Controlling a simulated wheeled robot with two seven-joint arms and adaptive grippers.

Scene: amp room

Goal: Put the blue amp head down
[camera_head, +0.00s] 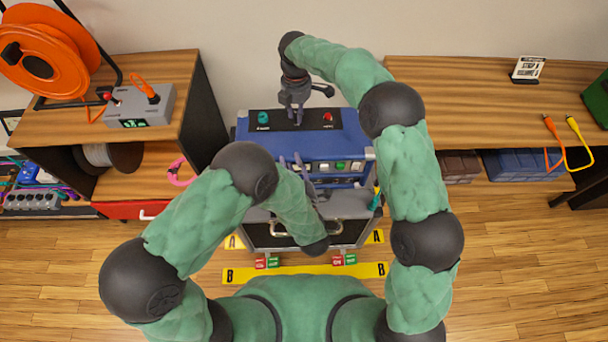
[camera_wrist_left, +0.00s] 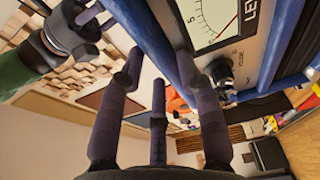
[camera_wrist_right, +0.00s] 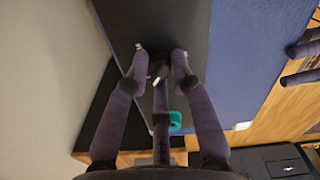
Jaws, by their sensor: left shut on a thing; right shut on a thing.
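The blue amp head (camera_head: 345,147) is upright in the middle of the head view, above a grey case (camera_head: 350,208) with a dark front; I cannot tell whether they touch. Its black top panel has a teal knob (camera_head: 263,117) and a red knob (camera_head: 327,117). My left gripper (camera_head: 298,166) is shut on its near side. The left wrist view shows these fingers at the blue frame, beside a level meter (camera_wrist_left: 215,18). My right gripper (camera_head: 298,112) reaches over from the far side and is shut on its top. What the fingertips pinch is partly hidden.
A yellow strip marked B (camera_head: 305,272) lies on the floor before the case, with small red and green blocks near it. A wooden bench with a grey box (camera_head: 140,106) stands left; a wooden table (camera_head: 460,82) stands right. Floor at lower right is clear.

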